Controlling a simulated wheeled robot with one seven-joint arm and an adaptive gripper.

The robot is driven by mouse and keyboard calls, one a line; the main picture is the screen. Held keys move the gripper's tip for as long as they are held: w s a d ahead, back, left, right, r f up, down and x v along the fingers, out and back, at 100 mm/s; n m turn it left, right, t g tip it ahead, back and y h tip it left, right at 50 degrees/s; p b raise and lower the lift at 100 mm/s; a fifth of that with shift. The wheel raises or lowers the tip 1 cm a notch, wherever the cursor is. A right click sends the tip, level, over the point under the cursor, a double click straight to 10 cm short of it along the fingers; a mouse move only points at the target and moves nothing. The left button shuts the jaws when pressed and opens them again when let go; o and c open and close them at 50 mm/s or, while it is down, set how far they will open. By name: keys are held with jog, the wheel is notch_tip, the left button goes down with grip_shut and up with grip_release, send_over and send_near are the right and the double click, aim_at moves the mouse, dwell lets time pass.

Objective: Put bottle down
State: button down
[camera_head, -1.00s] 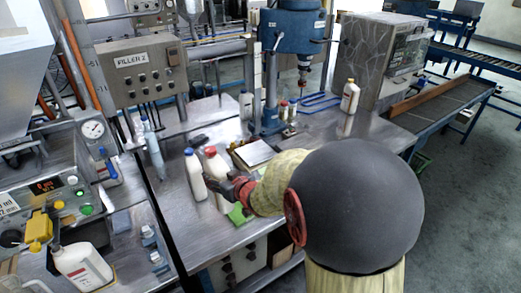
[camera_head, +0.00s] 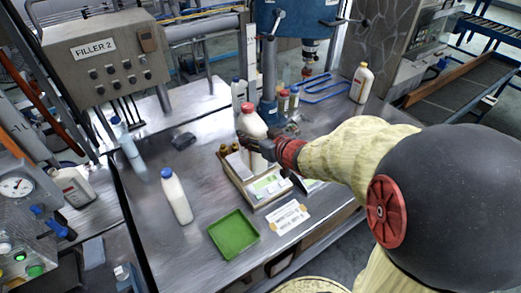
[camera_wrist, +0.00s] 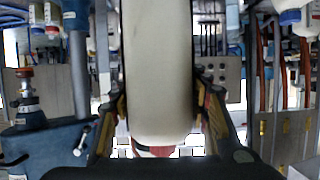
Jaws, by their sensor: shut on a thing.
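My gripper (camera_head: 258,143) is shut on a white bottle with a red cap (camera_head: 252,122).
Bare metal tabletop (camera_head: 205,145) shows at left.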

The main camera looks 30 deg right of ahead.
jog(key=w+d+f+b, duration=0.2)
jog(key=w+f+b, duration=0.1)
jog(key=w+f, duration=0.3)
jog(key=w+d+f+b, duration=0.3)
jog(key=w+f+b, duration=0.1)
jog(key=w+f, duration=0.2)
jog(key=shift+w+d+f, duration=0.25)
jog(key=shift+w+f, duration=0.1)
jog(key=shift+w, duration=0.05)
jog(key=shift+f, duration=0.1)
jog(key=c, duration=1)
grip_release()
jog(key=shift+s+f, duration=0.1)
jog(key=shift+f, duration=0.1)
jog(key=shift+o, duration=0.2)
